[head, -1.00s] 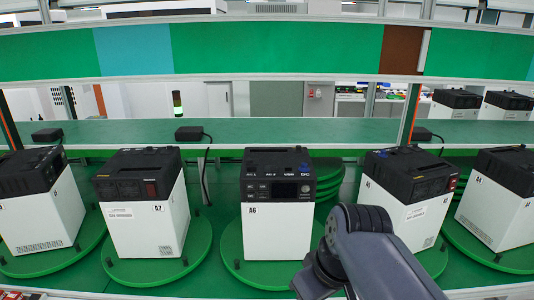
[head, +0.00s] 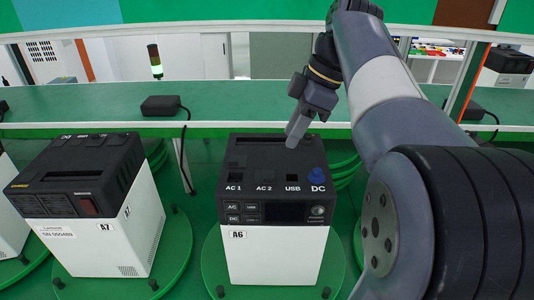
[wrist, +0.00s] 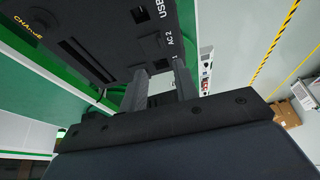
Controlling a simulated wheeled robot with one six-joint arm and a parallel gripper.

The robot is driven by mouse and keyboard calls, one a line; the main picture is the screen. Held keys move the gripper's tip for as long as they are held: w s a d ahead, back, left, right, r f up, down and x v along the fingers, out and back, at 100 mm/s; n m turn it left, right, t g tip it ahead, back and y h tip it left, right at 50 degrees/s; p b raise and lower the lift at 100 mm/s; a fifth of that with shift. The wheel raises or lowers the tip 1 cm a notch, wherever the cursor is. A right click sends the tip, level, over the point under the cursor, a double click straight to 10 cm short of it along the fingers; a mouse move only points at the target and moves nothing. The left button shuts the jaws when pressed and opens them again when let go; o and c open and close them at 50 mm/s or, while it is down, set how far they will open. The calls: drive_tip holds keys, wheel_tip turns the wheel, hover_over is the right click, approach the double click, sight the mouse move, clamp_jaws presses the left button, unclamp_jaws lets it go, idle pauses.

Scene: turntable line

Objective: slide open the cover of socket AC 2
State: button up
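The power unit A6 (head: 272,255) stands on a round green turntable, white below with a black top. Its top carries the labels AC 1, AC 2, USB and DC. The cover of socket AC 2 (head: 264,174) looks like a dark flat piece, seemingly closed, between AC 1 and USB. It also shows beside its label in the wrist view (wrist: 152,46). My gripper (head: 296,134) hangs over the rear part of the top, behind the socket row. In the wrist view my gripper (wrist: 160,88) has its two fingers apart with nothing between them. Whether a fingertip touches the unit cannot be told.
A blue cap (head: 316,175) sits on the DC socket. Unit A7 (head: 95,215) stands on its own turntable to the left. A green shelf (head: 80,118) with a black adapter (head: 165,105) and its cable runs behind. My arm covers the right side.

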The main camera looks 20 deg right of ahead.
sight(268, 176)
drive_tip(key=x, duration=1)
drive_tip(key=shift+a+f+p, duration=0.2)
drive_tip(key=shift+f+p, duration=0.1)
drive_tip(key=shift+c, duration=0.3)
clamp_jaws()
